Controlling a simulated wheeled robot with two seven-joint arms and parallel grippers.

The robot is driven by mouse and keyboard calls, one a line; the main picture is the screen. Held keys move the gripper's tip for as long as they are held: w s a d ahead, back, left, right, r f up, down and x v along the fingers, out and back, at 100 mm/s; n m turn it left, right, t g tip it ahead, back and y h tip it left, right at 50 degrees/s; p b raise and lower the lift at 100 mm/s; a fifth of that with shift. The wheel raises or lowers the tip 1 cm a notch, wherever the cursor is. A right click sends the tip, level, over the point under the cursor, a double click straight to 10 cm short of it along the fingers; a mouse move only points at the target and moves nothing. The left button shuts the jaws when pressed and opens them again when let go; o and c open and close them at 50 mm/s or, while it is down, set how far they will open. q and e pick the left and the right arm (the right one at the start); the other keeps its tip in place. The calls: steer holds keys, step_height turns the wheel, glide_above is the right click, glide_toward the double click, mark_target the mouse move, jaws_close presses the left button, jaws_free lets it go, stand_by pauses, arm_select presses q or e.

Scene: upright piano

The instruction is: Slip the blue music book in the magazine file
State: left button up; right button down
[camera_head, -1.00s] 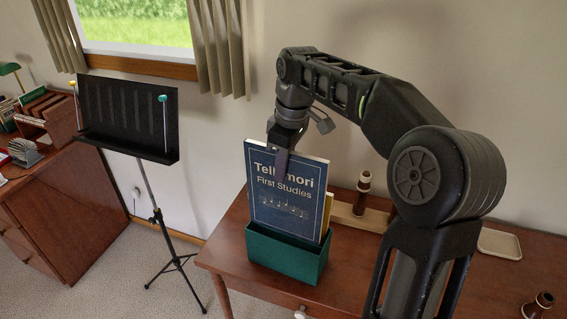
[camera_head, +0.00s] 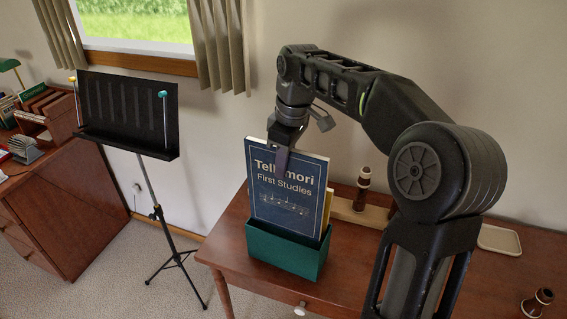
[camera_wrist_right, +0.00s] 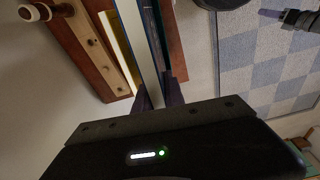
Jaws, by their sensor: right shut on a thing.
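The blue music book (camera_head: 285,190), titled "First Studies", stands upright with its lower part inside the green magazine file (camera_head: 287,251) on the wooden table. My right gripper (camera_head: 281,160) is shut on the top edge of the book. One finger lies over the cover and hides part of the title. In the right wrist view the book (camera_wrist_right: 143,45) shows edge-on between the fingers of my right gripper (camera_wrist_right: 160,97). The book's bottom is hidden inside the file. A dark gripper with a purplish tip, apparently my left (camera_wrist_right: 290,18), shows there; its opening is unclear.
A yellow item (camera_head: 327,212) stands behind the book in the file. A wooden rack (camera_head: 352,217) with a dark woodwind joint (camera_head: 362,192) is behind to the right. A pale tray (camera_head: 499,240) lies farther right. A black music stand (camera_head: 127,115) stands left of the table.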

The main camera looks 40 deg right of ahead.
stand_by(0.5)
stand_by(0.3)
steer(key=shift+f+b, duration=5.3)
steer(key=shift+f, duration=2.4)
steer(key=c, duration=1.3)
jaws_free()
steer(key=shift+s+d+r, duration=0.1)
steer(key=shift+s+r, duration=0.05)
steer(key=shift+r, duration=1.15)
steer(key=shift+s+d+r, duration=0.1)
steer(key=shift+s+r, duration=0.05)
steer(key=shift+r, duration=1.15)
steer(key=shift+s+d+r, duration=0.1)
steer(key=shift+s+r, duration=0.05)
steer(key=shift+r, duration=1.15)
